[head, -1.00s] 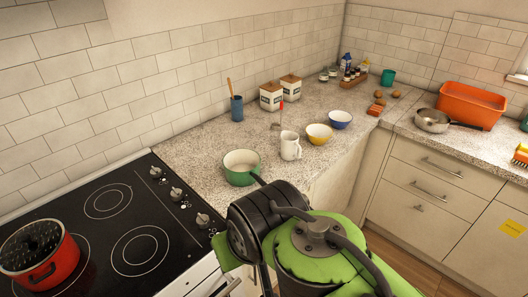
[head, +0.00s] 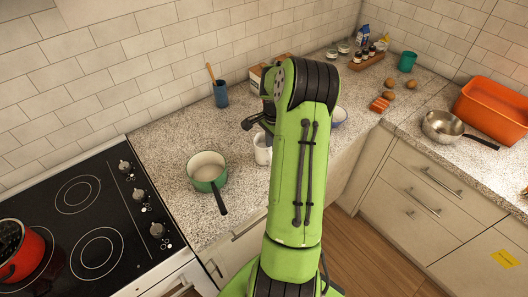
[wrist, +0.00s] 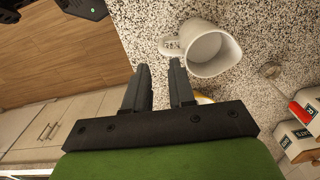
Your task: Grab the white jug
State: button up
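The white jug (head: 262,153) stands upright on the speckled counter, partly hidden behind my green arm in the head view. In the wrist view the jug (wrist: 212,50) is seen from above, its mouth facing the camera and its handle toward the left. My gripper (wrist: 159,66) is open, with a clear gap between its two dark fingers. The fingertips lie just below the jug's handle in the picture, the right one closest to it. I cannot tell whether they touch. Nothing is held. In the head view my gripper (head: 252,120) is partly hidden beside the jug.
A green saucepan (head: 207,172) stands left of the jug, its handle toward the counter edge. A blue cup (head: 221,94) with a utensil is behind.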

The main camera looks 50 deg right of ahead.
aim_at(266, 154)
jog(key=f, duration=0.8)
jog(key=shift+w+p, duration=0.25)
jog(key=shift+p, duration=0.15)
jog(key=shift+c, duration=0.4)
grip_shut()
dwell(0.3)
